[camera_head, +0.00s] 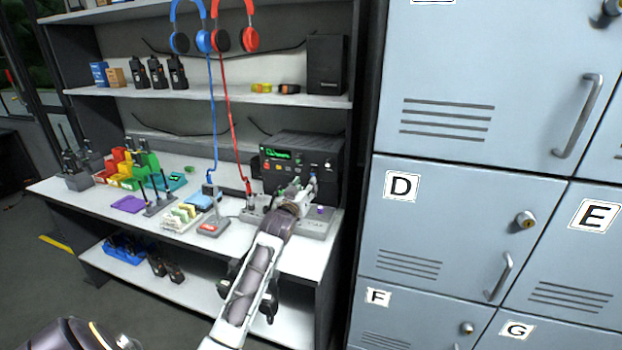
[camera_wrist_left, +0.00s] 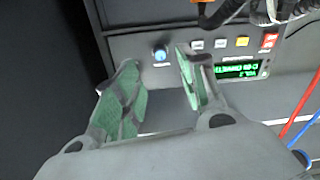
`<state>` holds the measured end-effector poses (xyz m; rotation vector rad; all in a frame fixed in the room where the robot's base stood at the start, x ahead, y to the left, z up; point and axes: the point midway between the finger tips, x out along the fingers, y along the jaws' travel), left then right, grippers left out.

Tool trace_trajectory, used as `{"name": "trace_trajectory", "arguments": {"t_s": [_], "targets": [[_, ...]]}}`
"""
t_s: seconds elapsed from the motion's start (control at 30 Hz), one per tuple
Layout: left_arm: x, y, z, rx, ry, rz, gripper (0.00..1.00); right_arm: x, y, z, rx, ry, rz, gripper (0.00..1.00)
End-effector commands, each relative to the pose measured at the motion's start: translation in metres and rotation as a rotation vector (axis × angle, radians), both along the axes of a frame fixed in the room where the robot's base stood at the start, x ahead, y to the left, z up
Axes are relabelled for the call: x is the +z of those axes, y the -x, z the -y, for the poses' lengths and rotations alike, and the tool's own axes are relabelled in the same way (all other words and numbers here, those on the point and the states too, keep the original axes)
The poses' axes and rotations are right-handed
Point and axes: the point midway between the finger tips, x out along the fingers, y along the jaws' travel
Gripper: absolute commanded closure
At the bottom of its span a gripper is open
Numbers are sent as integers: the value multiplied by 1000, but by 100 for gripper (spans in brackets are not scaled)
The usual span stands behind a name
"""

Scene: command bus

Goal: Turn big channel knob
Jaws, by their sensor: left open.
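The black radio (camera_head: 290,152) with a green-lit display stands on the right end of the white desk. A round knob (camera_head: 327,165) shows at the right of its front panel in the head view. In the left wrist view, which looks inverted, a round knob with a blue glow (camera_wrist_left: 160,54) lies between and beyond the fingertips. I cannot tell whether the fingers touch it, but a gap shows around it. My left gripper (camera_head: 301,187) is open in front of the panel, with green pads, and hides part of its lower front. My right gripper is not in view.
Small buttons (camera_wrist_left: 221,43) sit beside the knob in the wrist view. Red and blue headphone cords (camera_head: 233,125) hang left of the radio. Grey lockers (camera_head: 465,150) stand close on the right. Handheld radios and coloured trays (camera_head: 130,203) fill the desk's left.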

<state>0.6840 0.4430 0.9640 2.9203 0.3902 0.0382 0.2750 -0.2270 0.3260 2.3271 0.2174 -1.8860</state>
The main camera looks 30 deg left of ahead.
Motion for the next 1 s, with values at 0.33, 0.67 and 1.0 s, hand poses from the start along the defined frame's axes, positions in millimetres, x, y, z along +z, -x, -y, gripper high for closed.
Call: {"name": "trace_trajectory", "arguments": {"t_s": [0.33, 0.67, 1.0], "targets": [[1, -29, -8, 0, 0, 1, 59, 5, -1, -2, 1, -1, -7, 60], [0, -56, -15, 0, -1, 1, 59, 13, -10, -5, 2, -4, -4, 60], [0, -69, -19, 0, -1, 0, 59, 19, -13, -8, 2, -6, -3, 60]]}}
